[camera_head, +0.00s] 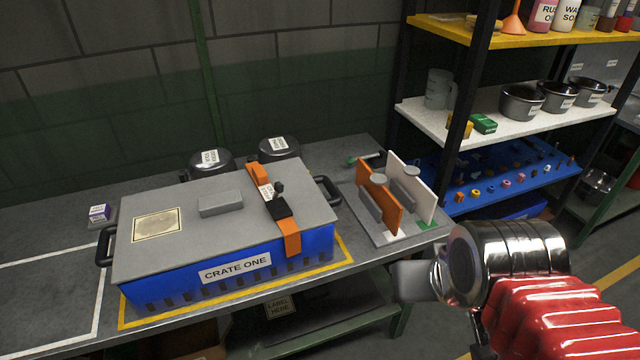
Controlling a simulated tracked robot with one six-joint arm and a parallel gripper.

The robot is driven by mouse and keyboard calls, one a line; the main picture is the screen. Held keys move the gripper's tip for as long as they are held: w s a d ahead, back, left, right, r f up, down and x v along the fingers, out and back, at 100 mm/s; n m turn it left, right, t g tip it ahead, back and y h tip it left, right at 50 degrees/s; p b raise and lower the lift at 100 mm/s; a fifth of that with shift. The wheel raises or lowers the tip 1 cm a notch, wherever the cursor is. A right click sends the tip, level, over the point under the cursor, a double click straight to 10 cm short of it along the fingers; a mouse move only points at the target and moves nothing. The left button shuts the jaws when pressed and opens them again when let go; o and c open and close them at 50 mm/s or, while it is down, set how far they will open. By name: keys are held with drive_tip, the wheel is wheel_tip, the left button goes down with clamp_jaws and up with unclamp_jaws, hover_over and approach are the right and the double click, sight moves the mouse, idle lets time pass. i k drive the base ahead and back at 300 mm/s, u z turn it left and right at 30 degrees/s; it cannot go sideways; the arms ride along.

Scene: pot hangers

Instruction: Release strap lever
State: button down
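The blue crate labelled CRATE ONE (235,268) stands on the workbench with its grey lid (185,225) on. An orange strap (290,240) runs over the right part of the lid and down the front. The strap lever (280,207), a small black buckle with a tag beside it, sits on top of the strap. My gripper (410,282) is at the lower right, in front of the bench and well apart from the strap. Its fingers are seen side-on, so I cannot tell whether they are open or shut.
Orange and white upright panels (380,205) stand on a board right of the crate. Two dark lidded pots (212,163) are behind it. A shelf rack (500,110) with pots and bottles rises at the right. A white-outlined area (50,290) on the bench's left is clear.

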sight(279, 187)
drive_tip(key=z, duration=0.45)
drive_tip(key=k, duration=0.75)
drive_tip(key=u, duration=1.6)
drive_tip(key=i, duration=1)
drive_tip(key=u, duration=0.05)
